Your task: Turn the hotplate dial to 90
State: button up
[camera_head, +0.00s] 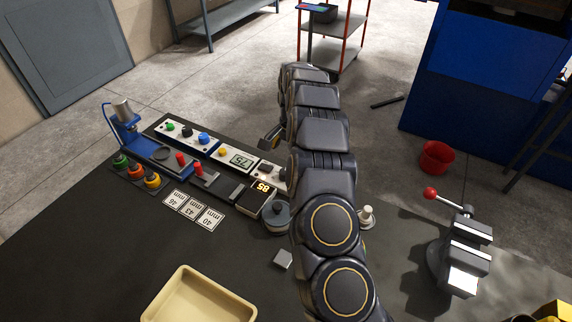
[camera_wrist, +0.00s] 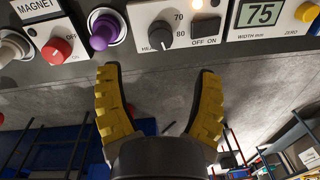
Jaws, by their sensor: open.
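The heat dial (camera_wrist: 160,35) is a round black knob on a white panel in the wrist view. It is marked HEAT, with 70 and 80 printed to its right; I cannot read its pointer setting for sure. A mark for 90 is not legible. An ON/OFF switch (camera_wrist: 205,30) sits right of it. My gripper (camera_wrist: 156,72) is open and empty, its two yellow-padded fingers apart below the panel in the picture, with the dial between and beyond their tips. No contact with the dial shows. In the head view my arm hides the dial.
A purple knob (camera_wrist: 103,30) and a red knob (camera_wrist: 57,50) stand left of the dial. A 75 display (camera_wrist: 262,14) is to the right. On the bench are a cream tray (camera_head: 180,272), number cards (camera_head: 193,208) and a vise (camera_head: 462,255).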

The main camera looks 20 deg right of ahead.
aim_at(284, 171)
notch_tip(284, 171, up, 4)
jog(key=shift+s+f, duration=0.15)
jog(key=shift+f, duration=0.05)
jog(key=n, duration=0.2)
jog(key=f+n, duration=0.1)
jog(key=n, duration=0.2)
jog(key=f+n, duration=0.1)
jog(key=n, duration=0.1)
jog(key=shift+w+a+n+h, duration=0.2)
jog(key=shift+n+h, duration=0.1)
jog(key=shift+n, duration=0.1)
jog(key=n, duration=0.2)
jog(key=f+n, duration=0.1)
jog(key=n, duration=0.2)
jog(key=shift+a+f, duration=0.15)
jog(key=n, duration=0.1)
jog(key=f+n, duration=0.1)
jog(key=n, duration=0.1)
jog(key=shift+a+n, duration=0.2)
jog(key=shift+n, duration=0.1)
jog(key=f, duration=0.7)
jog(key=shift+w+d+f, duration=0.15)
jog(key=shift+d+f, duration=0.05)
jog(key=shift+f, duration=0.15)
